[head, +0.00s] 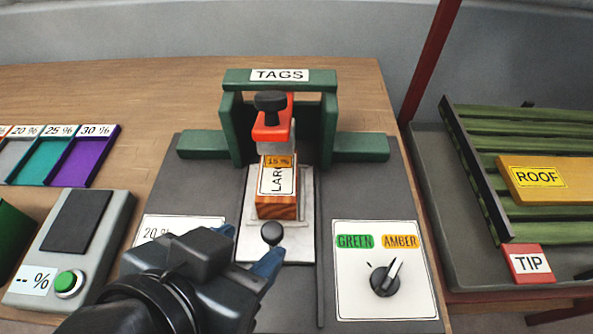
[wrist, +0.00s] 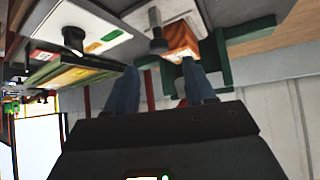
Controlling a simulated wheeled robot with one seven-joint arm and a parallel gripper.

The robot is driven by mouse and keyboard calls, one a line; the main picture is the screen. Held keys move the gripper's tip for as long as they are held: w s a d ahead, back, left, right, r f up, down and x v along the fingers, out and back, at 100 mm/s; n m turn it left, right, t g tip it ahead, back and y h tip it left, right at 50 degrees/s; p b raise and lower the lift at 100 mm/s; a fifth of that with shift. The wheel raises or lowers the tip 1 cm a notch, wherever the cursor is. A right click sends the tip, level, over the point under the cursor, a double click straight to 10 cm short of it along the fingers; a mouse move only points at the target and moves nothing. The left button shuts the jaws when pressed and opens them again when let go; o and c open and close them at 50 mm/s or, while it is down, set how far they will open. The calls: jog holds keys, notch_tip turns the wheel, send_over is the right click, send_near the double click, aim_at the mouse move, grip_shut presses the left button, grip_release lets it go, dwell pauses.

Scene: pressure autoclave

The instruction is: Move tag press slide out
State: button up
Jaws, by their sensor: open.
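The tag press is a green frame (head: 230,130) labelled TAGS with a red press head (head: 272,130) and a black knob on top. Its light grey slide (head: 300,222) carries a wooden block (head: 276,205) with a LAR... label and an orange 15 % tag. A dark round slide knob (head: 272,233) stands at the slide's front end, and it also shows in the wrist view (wrist: 158,45). Contact with the knob cannot be told.
A panel with a GREEN/AMBER dial (head: 384,280) lies right of the slide. A scale (head: 72,235) with a green button stands at left, below coloured tag trays (head: 85,160). A green slatted rack (head: 480,150) with a yellow ROOF block (head: 545,180) is at far right.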

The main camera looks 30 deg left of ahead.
aim_at(272, 231)
jog(key=x, duration=0.6)
jog(key=shift+w+f+b, duration=0.15)
jog(key=shift+b, duration=0.15)
jog(key=shift+c, duration=0.2)
grip_shut()
